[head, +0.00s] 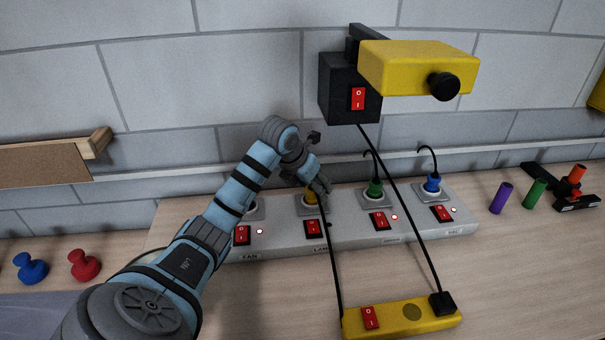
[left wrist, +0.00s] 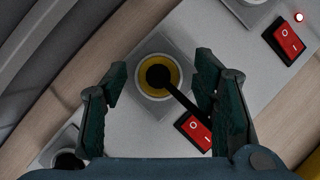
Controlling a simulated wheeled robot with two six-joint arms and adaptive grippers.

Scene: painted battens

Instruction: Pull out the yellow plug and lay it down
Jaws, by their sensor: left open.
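The yellow plug (head: 310,196) sits in the second socket from the left of a grey power strip (head: 350,237). In the left wrist view the yellow plug (left wrist: 147,91) is a yellow ring with a black centre, and a dark cord runs from it to the lower right. My left gripper (head: 318,187) is at the plug and partly covers it in the head view. Its fingers (left wrist: 161,78) are open, one on each side of the plug, with visible gaps. My right gripper is not in view.
A green plug (head: 375,188) and a blue plug (head: 432,185) stand in sockets to the right. Purple (head: 500,198) and green (head: 534,194) cylinders stand right. Some bare table lies between strip and lamp base.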

